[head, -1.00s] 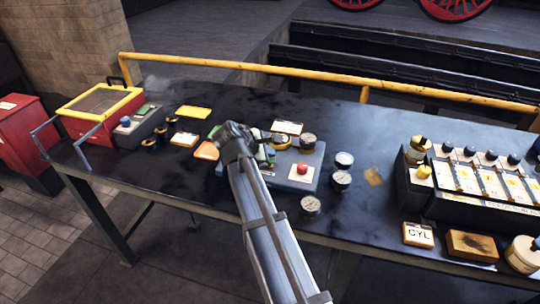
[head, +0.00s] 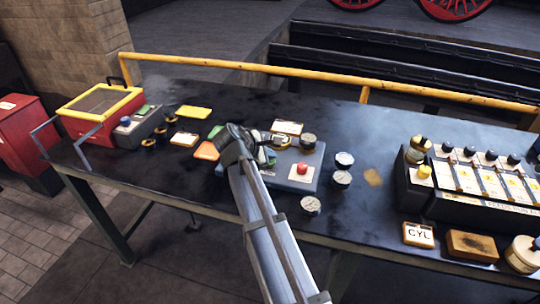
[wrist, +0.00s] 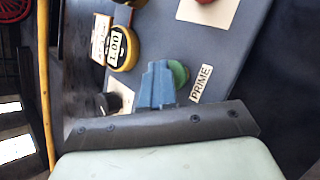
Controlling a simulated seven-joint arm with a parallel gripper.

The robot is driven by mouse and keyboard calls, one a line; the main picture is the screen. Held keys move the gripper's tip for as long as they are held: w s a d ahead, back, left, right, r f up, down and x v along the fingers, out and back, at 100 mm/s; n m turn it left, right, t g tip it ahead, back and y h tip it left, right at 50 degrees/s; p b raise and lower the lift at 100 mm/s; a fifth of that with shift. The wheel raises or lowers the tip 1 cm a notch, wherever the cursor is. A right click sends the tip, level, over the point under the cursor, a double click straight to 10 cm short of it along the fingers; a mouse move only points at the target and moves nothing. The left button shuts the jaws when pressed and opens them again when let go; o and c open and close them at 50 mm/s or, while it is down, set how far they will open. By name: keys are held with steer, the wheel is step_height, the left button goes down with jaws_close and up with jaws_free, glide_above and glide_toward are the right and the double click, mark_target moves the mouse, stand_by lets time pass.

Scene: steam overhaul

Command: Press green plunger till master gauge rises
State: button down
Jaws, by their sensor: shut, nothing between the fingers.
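The green plunger (wrist: 181,73) sits by a PRIME label (wrist: 201,83) on the grey test block, partly hidden behind my fingers in the wrist view. My gripper (wrist: 158,84) is shut and empty, its blue fingertips overlapping the plunger's left side; I cannot tell whether they touch it. In the head view my wrist hides the plunger on the block (head: 318,160). A yellow-ringed dial with a 1.00 tag (wrist: 124,48) stands on the block.
A red button (head: 302,168) on a white plate sits right of my gripper on the block. Loose gauges (head: 341,179) stand right of the block. A black valve rack (head: 470,205) is farther right, a yellow-framed red box (head: 100,105) far left. A yellow rail (head: 300,72) runs behind.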

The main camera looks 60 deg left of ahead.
steer(key=shift+r, duration=1.7)
steer(key=shift+r, duration=0.1)
step_height(320, 180, up, 5)
steer(key=shift+f, duration=0.1)
stand_by(0.7)
